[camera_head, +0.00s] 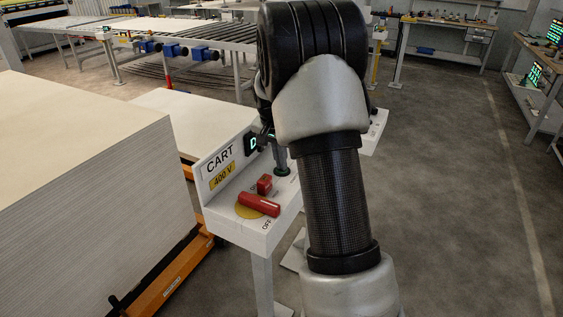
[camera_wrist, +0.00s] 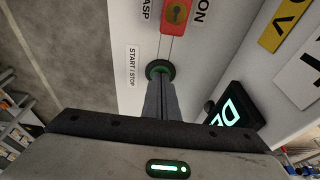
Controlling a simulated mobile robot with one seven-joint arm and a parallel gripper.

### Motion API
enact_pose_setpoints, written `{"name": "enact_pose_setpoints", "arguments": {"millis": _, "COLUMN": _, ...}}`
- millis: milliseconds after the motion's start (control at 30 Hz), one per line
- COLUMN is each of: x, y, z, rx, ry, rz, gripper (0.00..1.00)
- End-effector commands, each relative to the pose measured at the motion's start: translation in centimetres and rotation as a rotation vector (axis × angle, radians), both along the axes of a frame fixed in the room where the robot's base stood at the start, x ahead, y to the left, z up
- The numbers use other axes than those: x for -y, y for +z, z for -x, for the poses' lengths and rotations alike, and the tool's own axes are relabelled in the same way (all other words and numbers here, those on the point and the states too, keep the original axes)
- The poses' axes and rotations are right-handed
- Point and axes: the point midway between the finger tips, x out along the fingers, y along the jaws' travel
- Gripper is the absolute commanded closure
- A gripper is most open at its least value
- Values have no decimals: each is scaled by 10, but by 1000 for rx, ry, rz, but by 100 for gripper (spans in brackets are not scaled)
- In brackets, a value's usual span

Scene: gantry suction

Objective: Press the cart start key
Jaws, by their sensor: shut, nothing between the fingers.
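The cart start key is a round green button (camera_wrist: 160,67) beside the START / STOP label in the wrist view. In the head view its dark green rim (camera_head: 283,173) shows at the far end of the white CART control box (camera_head: 221,227). My gripper (camera_wrist: 160,78) is shut and empty, pointing down at the key. Its fingertips overlap the near part of the button in the wrist view. In the head view my gripper (camera_head: 282,167) stands over the key. Whether the tips touch or press it I cannot tell. My arm hides part of the box's right side.
A red rotary handle (camera_head: 259,204) on a yellow disc and a red block (camera_head: 264,184) sit on the box, nearer than the key. A lit display (camera_head: 252,143) stands close beside my gripper. A tall board stack (camera_head: 90,200) is left; open floor lies right.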

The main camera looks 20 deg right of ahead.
Motion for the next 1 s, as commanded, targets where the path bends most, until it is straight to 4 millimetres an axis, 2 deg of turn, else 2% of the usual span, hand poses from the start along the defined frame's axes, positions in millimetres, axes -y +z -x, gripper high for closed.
{"name": "enact_pose_setpoints", "arguments": {"millis": 33, "x": -3, "y": -11, "z": 6, "rx": -23, "ry": -1, "rz": -8, "gripper": 100}}
{"name": "enact_pose_setpoints", "arguments": {"millis": 167, "x": -3, "y": -14, "z": 7, "rx": -27, "ry": -1, "rz": -9, "gripper": 100}}
{"name": "enact_pose_setpoints", "arguments": {"millis": 267, "x": -3, "y": -11, "z": 7, "rx": -27, "ry": -1, "rz": -9, "gripper": 100}}
{"name": "enact_pose_setpoints", "arguments": {"millis": 367, "x": -1, "y": 0, "z": 7, "rx": -24, "ry": -1, "rz": -9, "gripper": 100}}
{"name": "enact_pose_setpoints", "arguments": {"millis": 567, "x": 8, "y": 47, "z": 7, "rx": -6, "ry": 0, "rz": -3, "gripper": 100}}
{"name": "enact_pose_setpoints", "arguments": {"millis": 800, "x": -4, "y": 97, "z": 15, "rx": 1, "ry": 2, "rz": -1, "gripper": 100}}
{"name": "enact_pose_setpoints", "arguments": {"millis": 1000, "x": -10, "y": 127, "z": 20, "rx": 0, "ry": 2, "rz": -1, "gripper": 100}}
